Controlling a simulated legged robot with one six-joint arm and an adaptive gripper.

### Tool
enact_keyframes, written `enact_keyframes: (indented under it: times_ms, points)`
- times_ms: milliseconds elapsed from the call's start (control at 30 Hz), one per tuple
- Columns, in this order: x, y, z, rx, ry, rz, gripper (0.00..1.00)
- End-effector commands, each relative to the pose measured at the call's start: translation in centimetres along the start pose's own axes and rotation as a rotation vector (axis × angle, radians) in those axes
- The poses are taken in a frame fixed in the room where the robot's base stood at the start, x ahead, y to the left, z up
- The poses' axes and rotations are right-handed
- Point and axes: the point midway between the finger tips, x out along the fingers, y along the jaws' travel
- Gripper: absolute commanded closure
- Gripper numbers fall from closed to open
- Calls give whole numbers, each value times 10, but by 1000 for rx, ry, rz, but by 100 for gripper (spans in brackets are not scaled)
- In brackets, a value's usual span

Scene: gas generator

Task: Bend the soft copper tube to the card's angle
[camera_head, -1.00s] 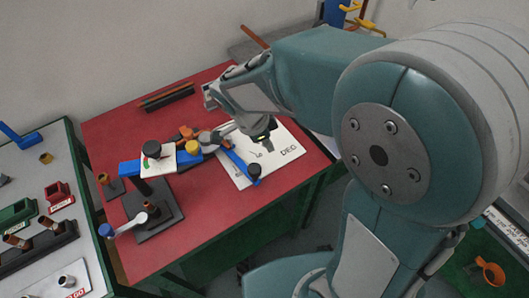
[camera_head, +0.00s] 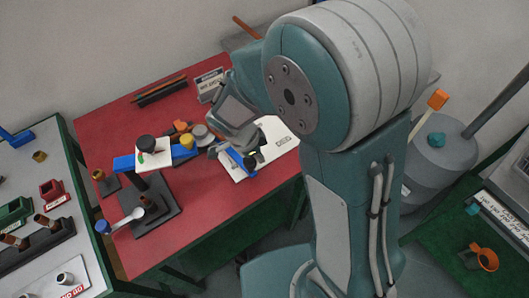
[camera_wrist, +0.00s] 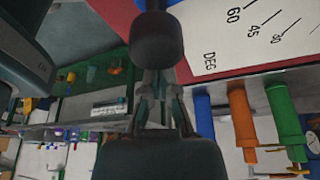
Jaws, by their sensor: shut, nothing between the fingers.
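The tube bender stands on the red table: a white plate (camera_head: 155,154) with a black knob (camera_head: 146,143), a yellow knob (camera_head: 187,141) and a blue lever (camera_head: 235,158). The white angle card (camera_head: 281,138) lies beside it; its marks 60, 45, 30 and DEG show in the wrist view (camera_wrist: 235,45). My gripper (camera_head: 247,163) is shut and empty, low over the lever's outer end. A black cylindrical knob (camera_wrist: 155,38) stands close ahead of my fingers (camera_wrist: 160,88) in the wrist view. Whether they touch is unclear. Copper-coloured tubes (camera_head: 160,87) lie in a black rack; a tube in the bender cannot be made out.
A small lettered sign (camera_head: 210,84) stands behind my arm. A black base with a grey-handled, blue-tipped lever (camera_head: 123,223) is at the table's front left. A grey table (camera_head: 25,172) with blocks stands left. A grey drum (camera_head: 440,165) stands right. The red table's front (camera_head: 205,225) is clear.

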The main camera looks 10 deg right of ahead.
Motion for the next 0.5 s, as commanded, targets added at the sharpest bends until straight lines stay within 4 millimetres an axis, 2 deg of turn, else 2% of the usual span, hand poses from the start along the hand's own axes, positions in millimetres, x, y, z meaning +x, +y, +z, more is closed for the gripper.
enact_keyframes:
  times_ms: [267, 500]
  points:
    - [-1, 1, 1, 0, -1, 0, 100]
    - [-8, 12, 22, -3, 0, -1, 100]
